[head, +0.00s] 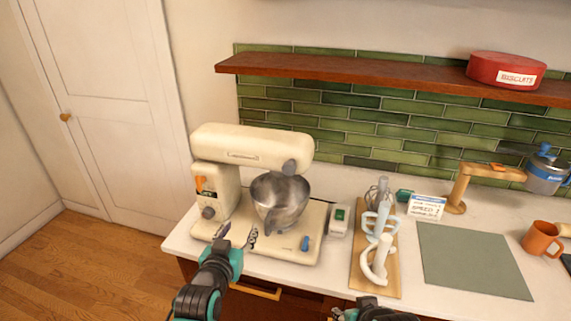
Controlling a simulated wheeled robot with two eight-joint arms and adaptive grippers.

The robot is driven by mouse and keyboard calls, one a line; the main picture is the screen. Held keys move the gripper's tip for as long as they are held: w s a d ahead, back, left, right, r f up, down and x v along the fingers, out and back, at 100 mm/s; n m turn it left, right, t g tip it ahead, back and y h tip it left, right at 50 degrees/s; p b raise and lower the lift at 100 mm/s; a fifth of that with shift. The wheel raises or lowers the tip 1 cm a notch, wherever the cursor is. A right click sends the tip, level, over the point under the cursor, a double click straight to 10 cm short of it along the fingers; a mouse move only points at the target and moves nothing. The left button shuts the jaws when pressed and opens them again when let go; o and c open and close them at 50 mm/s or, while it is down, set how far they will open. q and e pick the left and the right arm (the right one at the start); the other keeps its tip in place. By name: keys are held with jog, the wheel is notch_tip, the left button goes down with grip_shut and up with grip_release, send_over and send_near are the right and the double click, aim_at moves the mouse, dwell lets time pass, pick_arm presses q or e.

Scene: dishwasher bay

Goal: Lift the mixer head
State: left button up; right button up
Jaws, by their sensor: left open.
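The cream stand mixer stands on the left end of the white counter. Its mixer head (240,147) is level, reaching right over the steel bowl (280,200).
A small white switch box (339,219) stands right of the mixer. A wooden board (388,283) holds several attachments. Further right are a grey-green mat (475,262) and an orange mug (541,239). A wooden shelf (380,74) with a red biscuit tin (505,69) hangs above.

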aim_at(288, 171)
pick_arm(q)
jog(key=w+d+r+t+h, duration=0.1)
jog(key=w+d+r+t, duration=0.1)
jog(key=w+d+r, duration=0.1)
jog(key=w+d+r+m+t+h, duration=0.1)
jog(key=w+d+r+t+h, duration=0.1)
jog(key=w+d+r, duration=0.2)
jog(key=w+d+r+t+h+p, duration=0.1)
jog(key=w+d+r+t, duration=0.1)
jog(key=d, duration=0.4)
jog(key=shift+w+d+r+m+t+h, duration=0.15)
jog(key=shift+w+r, duration=0.2)
jog(key=shift+r, duration=0.25)
jog(key=shift+w+d+r+m+t+h, duration=0.15)
jog(key=shift+w+r, duration=0.15)
jog(key=shift+r, duration=0.25)
jog(key=shift+a, duration=0.1)
grip_shut()
jog(key=shift+r, duration=0.1)
